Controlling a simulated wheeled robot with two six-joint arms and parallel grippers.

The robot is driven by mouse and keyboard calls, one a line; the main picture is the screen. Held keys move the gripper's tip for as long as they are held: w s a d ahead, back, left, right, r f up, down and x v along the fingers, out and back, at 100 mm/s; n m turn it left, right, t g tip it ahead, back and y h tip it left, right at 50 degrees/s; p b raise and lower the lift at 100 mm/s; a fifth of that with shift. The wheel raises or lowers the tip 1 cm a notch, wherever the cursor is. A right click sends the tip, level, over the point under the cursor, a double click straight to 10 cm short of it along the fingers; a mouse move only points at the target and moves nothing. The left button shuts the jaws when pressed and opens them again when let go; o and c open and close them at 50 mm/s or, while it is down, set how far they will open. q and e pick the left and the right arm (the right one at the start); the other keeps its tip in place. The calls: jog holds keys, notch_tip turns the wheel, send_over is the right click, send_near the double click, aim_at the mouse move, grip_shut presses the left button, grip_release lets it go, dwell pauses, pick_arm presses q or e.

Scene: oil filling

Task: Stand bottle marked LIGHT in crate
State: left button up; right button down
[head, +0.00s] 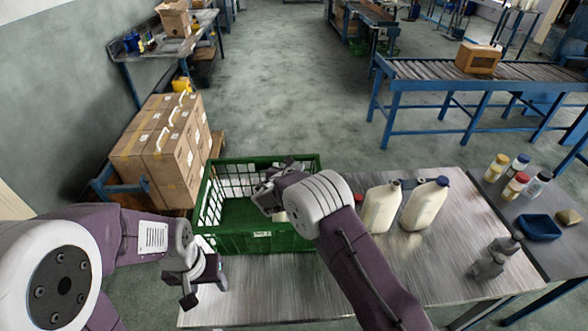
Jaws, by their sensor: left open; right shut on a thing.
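The green crate (262,243) stands on the metal table, left of centre, with its open top facing up. My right gripper (268,199) is over the crate's right half, low near its rim. It is shut on a pale thing (281,216), probably a bottle, mostly hidden by the gripper and arm. Whether it touches the crate floor cannot be seen. Two cream jugs (381,209) (425,205) stand upright right of my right arm. No LIGHT marking is readable. My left gripper (206,290) is open and empty, in front of the crate's left front corner.
A red cap (358,197) shows beside my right forearm. A side table holds small bottles (516,186) and a blue tray (539,228). Cardboard boxes (158,150) are stacked behind the crate. The table's front middle is clear.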

jog(key=shift+f, duration=0.3)
jog(key=c, duration=1.1)
grip_release()
jog(key=shift+c, duration=0.2)
jog(key=b+v, duration=0.2)
jog(key=v, duration=1)
